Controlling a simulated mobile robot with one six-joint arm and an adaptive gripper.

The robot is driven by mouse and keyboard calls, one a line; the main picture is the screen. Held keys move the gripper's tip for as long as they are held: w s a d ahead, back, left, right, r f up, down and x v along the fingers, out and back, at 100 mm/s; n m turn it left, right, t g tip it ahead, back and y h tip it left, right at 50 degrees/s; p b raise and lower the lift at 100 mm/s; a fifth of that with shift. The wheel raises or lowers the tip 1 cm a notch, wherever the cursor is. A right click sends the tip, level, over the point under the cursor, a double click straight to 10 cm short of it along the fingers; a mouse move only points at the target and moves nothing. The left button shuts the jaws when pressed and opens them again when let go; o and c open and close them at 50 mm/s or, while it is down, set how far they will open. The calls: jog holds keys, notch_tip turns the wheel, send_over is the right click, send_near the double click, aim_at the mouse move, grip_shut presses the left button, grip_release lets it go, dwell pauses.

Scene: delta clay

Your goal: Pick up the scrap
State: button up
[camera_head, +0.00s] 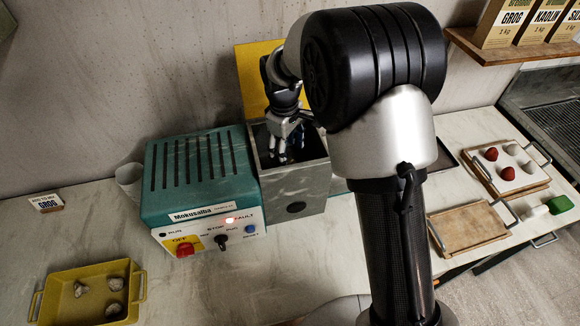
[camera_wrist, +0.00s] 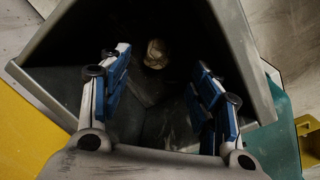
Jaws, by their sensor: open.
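A small pale brown lump (camera_wrist: 155,54), which looks like the scrap, lies deep inside the dark grey hopper (camera_wrist: 60,50) in the wrist view. My gripper (camera_wrist: 160,68) is open, with its two blue-padded fingers apart and pointing down into the hopper. The lump shows between and beyond the fingertips, and nothing is between the pads. In the head view my gripper (camera_head: 283,145) reaches into the mouth of the grey hopper (camera_head: 293,190) from above. The lump is hidden there by the hopper walls and my gripper.
A yellow lid (camera_head: 252,78) stands open behind the hopper. A yellow tray (camera_head: 65,290) holds grey lumps at lower left. A wooden tray (camera_head: 465,228) and a board with balls (camera_head: 530,180) lie right.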

aim_at(290, 162)
jog(key=shift+w+d+f+b, duration=0.15)
jog(key=shift+f+b, duration=0.3)
jog(key=shift+f, duration=1.15)
jog(key=shift+d+f+b, duration=0.15)
jog(key=shift+f+b, duration=0.3)
jog(key=shift+f, duration=1.1)
jog(key=shift+r, duration=0.1)
jog(key=shift+c, duration=0.2)
jog(key=c, duration=1.1)
jog(key=shift+c, duration=0.2)
